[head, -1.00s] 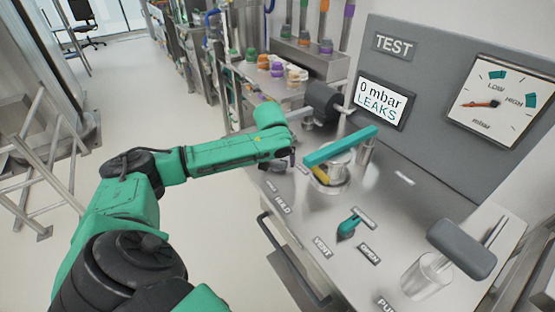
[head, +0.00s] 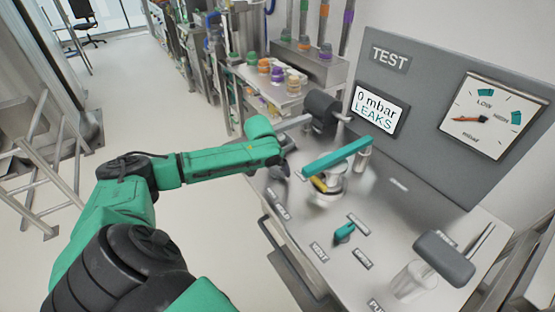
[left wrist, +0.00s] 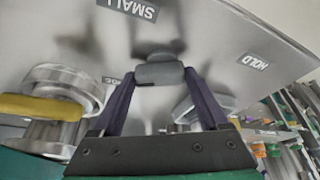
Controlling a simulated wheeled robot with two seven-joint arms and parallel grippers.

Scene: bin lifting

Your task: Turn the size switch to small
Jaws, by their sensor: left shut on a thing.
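The size switch (left wrist: 160,73) is a grey knob on the metal panel (left wrist: 215,45), seen in the left wrist view. My left gripper (left wrist: 160,78) is shut on it, with one dark finger on each side. A SMALL label (left wrist: 127,9) lies on the panel beyond the knob to the left. In the head view my left gripper (head: 283,168) is low over the panel's left edge, and the switch is hidden there. My right gripper is not in view.
A teal bar (head: 337,156) crosses above a metal fitting with a yellow part (head: 319,184), close right of my gripper. A teal switch (head: 344,232) and a grey-headed handle (head: 443,258) stand nearer. The screen (head: 378,107) reads 0 mbar LEAKS. Open floor lies left.

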